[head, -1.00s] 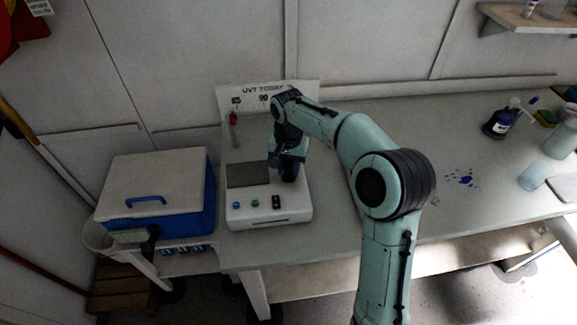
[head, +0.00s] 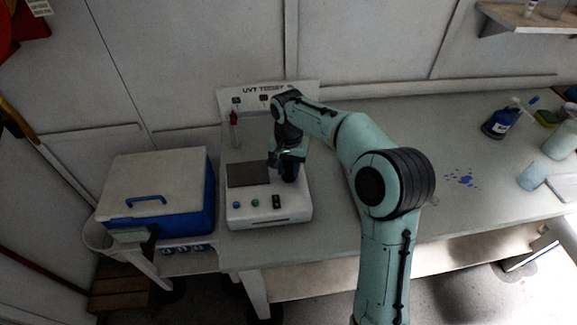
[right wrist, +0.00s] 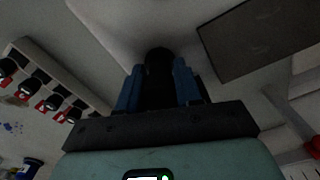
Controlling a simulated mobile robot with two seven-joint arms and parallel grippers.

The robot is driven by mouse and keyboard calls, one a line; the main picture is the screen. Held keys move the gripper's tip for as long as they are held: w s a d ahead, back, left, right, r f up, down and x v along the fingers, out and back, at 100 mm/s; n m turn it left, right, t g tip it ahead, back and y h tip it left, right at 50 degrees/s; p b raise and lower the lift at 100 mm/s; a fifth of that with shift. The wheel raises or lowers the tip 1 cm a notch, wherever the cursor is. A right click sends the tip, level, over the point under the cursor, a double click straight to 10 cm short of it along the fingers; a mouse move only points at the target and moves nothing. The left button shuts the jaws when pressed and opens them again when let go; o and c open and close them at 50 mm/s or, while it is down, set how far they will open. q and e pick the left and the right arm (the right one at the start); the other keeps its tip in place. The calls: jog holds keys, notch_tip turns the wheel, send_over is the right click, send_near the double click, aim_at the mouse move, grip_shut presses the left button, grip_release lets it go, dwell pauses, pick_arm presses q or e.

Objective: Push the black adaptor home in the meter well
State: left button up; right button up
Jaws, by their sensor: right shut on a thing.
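The white meter (head: 240,212) stands on the bench at the left, with a dark panel (head: 247,174) and a row of buttons on top. My right gripper (head: 288,170) is over the right rear part of the meter, pointing down, beside the dark panel. In the right wrist view its blue fingers are shut on the black adaptor (right wrist: 158,68). The adaptor's far end is at the pale meter top (right wrist: 120,25). The well is hidden behind the adaptor and fingers, so I cannot tell how deep it sits. My left gripper is not in view.
A blue cooler (head: 190,205) with a pale lid is left of the meter. A printed sheet (head: 265,95) stands behind it. A blue bottle (head: 500,124) and blue spots (head: 461,178) are farther right. A rack (right wrist: 60,80) of red-marked items shows in the right wrist view.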

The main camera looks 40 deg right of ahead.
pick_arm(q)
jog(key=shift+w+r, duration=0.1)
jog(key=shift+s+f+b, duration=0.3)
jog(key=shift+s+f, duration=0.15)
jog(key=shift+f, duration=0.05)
pick_arm(e)
jog(key=shift+f, duration=0.9)
jog(key=o, duration=1.1)
notch_tip(320, 180, up, 14)
jog(key=shift+f+p, duration=0.25)
jog(key=shift+p, duration=0.9)
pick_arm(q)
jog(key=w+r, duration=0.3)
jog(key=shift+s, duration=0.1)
